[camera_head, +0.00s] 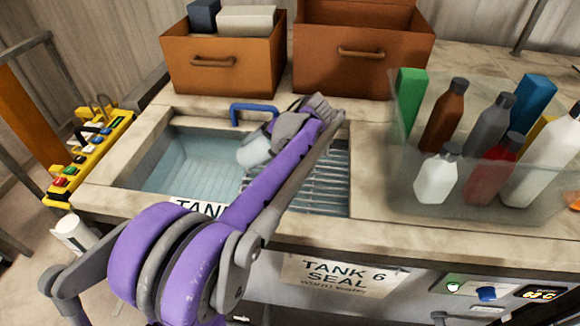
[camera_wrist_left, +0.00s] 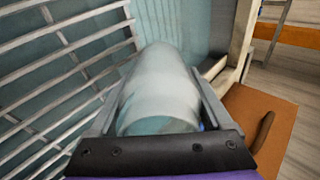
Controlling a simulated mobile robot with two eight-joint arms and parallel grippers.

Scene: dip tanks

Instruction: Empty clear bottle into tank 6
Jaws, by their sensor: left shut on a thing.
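Tank 6 (camera_head: 180,160) is a sunken basin with pale blue liquid on its left and a slatted metal rack (camera_head: 322,185) on its right. The label on its front reads TANK 6 SEAL. My left gripper (camera_head: 262,142) is over the middle of the tank, shut on the clear bottle (camera_head: 254,153). The bottle is pale and translucent, and lies tilted, with one end toward the left. In the left wrist view the bottle (camera_wrist_left: 160,90) sits between both fingers, with the slats and liquid behind it. I cannot tell where its mouth points. My right gripper is out of view.
A blue handle (camera_head: 252,108) stands at the tank's back rim. A clear bin (camera_head: 400,185) with several bottles and boxes is on the right. Two brown drawer boxes (camera_head: 225,62) stand behind. A yellow button panel (camera_head: 95,150) is at the left.

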